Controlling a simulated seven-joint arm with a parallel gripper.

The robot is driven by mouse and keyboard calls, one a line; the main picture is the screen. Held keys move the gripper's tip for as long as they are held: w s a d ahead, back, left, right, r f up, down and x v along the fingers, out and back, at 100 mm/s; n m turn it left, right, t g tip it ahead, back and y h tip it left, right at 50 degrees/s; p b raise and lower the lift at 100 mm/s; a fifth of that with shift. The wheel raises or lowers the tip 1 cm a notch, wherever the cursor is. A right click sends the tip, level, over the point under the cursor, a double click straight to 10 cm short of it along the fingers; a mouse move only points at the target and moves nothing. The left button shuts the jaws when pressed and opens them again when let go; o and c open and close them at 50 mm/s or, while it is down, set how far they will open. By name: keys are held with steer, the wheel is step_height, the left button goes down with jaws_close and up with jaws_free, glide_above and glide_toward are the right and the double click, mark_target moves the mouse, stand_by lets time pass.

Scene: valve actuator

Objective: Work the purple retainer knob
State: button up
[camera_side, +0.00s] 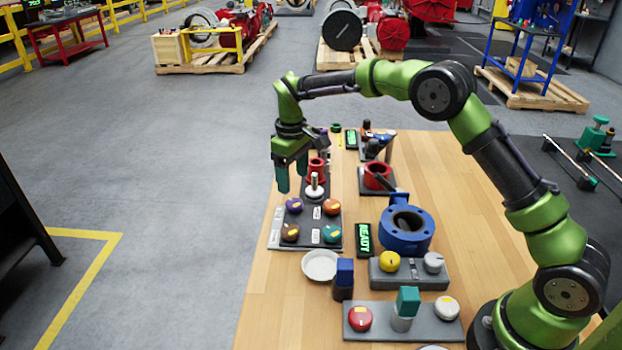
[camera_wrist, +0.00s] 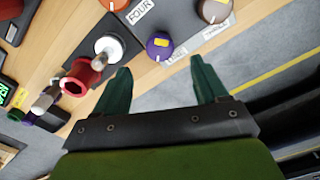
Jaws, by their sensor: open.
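The purple retainer knob (camera_side: 294,205) sits at the back left of a dark plate with other coloured knobs, near the table's left edge. It also shows in the wrist view (camera_wrist: 159,46), with a yellow mark on top, just beyond and between my fingertips. My gripper (camera_side: 291,178) is above and behind the knob in the side view, with its green fingers pointing down. In the wrist view the fingers (camera_wrist: 162,78) are spread apart with nothing between them. The gripper is apart from the knob.
Orange (camera_side: 331,207), brown (camera_side: 289,232) and teal (camera_side: 331,233) knobs share the dark plate (camera_side: 310,242). A white-topped plunger (camera_side: 315,187) and a red flanged part (camera_side: 317,168) stand close to my gripper. A blue valve body (camera_side: 405,243) is to the right. Left of the table is open floor.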

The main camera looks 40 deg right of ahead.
mark_target(294, 202)
step_height(294, 202, down, 7)
steer(key=shift+f, duration=0.1)
stand_by(0.3)
steer(key=c, duration=1.1)
steer(key=shift+o, duration=0.2)
steer(key=shift+m, duration=2.9)
steer(key=o, duration=1.1)
steer(key=shift+c, duration=0.2)
